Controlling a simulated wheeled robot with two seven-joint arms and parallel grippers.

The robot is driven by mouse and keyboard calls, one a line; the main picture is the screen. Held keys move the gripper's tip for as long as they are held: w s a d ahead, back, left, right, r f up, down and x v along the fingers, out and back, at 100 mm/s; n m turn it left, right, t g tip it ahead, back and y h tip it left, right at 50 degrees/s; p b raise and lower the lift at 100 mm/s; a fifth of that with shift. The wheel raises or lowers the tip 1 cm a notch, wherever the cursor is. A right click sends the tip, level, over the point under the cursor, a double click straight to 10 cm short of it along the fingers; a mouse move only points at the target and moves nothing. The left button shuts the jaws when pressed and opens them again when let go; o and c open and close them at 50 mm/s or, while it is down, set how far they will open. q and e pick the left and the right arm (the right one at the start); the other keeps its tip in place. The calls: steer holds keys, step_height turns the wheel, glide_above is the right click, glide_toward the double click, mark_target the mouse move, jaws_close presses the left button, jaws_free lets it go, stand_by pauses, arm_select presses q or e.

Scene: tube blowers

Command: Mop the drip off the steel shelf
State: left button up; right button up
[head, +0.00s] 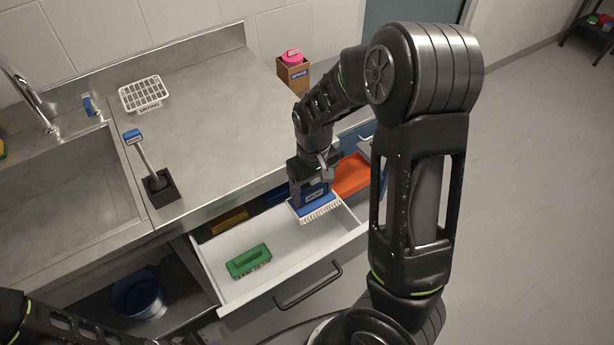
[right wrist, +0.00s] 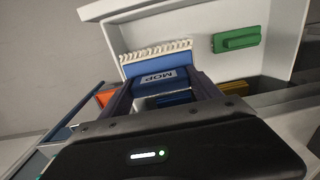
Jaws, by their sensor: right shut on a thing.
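My right gripper (head: 306,180) is shut on a blue mop block (head: 317,202) with white bristles. It holds the block over the right side of an open white drawer (head: 215,258). In the right wrist view the mop block (right wrist: 160,68) sits between the fingers, its label reading MOP and its bristles along the far edge. A steel surface (head: 215,105) with a sink stands behind the drawer. I cannot make out a drip on the steel. My left arm shows at the lower left of the head view, but its gripper is out of frame.
A green-handled brush (head: 248,261) lies in the drawer. Yellow (head: 222,221) and orange (head: 352,174) items lie nearby. A blue bucket (head: 137,294) sits below.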

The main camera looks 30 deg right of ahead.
mark_target(312, 189)
step_height(312, 189, up, 3)
steer(key=shift+s+f+p, duration=0.1)
steer(key=shift+p, duration=0.25)
steer(key=shift+r+m, duration=0.3)
steer(key=shift+m, duration=0.1)
steer(key=shift+n, duration=0.5)
steer(key=w+a+r+b, duration=0.1)
steer(key=w+a, duration=0.2)
steer(key=a, duration=0.1)
steer(key=w+a+r+b, duration=0.1)
steer(key=w+a+b, duration=0.1)
steer(key=w+a, duration=0.2)
steer(key=w+a+r+b, duration=0.1)
steer(key=w+a, duration=0.2)
steer(key=a, duration=0.1)
steer(key=shift+w+a+r+b, duration=0.2)
steer(key=shift+w+r+b, duration=0.1)
steer(key=shift+w+b, duration=0.05)
arm_select(q)
steer(key=shift+w+d+f, duration=0.1)
steer(key=shift+w+f, duration=0.1)
steer(key=shift+f, duration=1.05)
